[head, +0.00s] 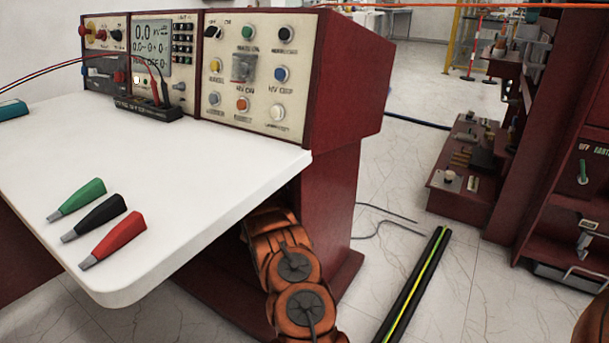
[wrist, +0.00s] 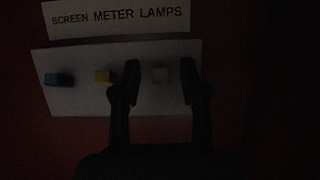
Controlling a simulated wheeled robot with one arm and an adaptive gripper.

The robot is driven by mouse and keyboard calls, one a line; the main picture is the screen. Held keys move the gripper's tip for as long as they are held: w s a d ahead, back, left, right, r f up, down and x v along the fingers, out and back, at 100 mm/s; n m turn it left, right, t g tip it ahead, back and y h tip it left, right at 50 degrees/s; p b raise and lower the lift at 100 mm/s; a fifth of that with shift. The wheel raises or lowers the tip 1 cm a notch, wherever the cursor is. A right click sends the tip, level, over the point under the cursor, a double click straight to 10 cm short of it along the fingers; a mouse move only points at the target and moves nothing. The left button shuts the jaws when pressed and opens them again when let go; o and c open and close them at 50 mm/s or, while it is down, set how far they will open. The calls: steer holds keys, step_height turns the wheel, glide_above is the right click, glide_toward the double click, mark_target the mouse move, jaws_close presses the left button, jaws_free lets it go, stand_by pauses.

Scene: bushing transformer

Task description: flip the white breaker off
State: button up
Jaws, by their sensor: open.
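In the dim wrist view, the white breaker (wrist: 160,74) is the rightmost of three small switches on a pale plate (wrist: 75,104). My gripper (wrist: 159,69) is open, with one finger to the left of the white breaker and one to the right. Gaps show on both sides; whether the fingers reach as deep as the plate I cannot tell. The breaker's on or off position is too dark to tell. In the head view, the breaker and my gripper are hidden below the white tabletop (head: 190,185).
A yellow switch (wrist: 104,76) sits close beside my left finger, and a blue switch (wrist: 59,79) is farther left. A label (wrist: 117,18) reading "SCREEN METER LAMPS" is above. Green, black and red clips (head: 112,240) lie on the tabletop. The red cabinet (head: 327,200) stands beside my arm.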

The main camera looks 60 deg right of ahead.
jaws_close()
stand_by(0.4)
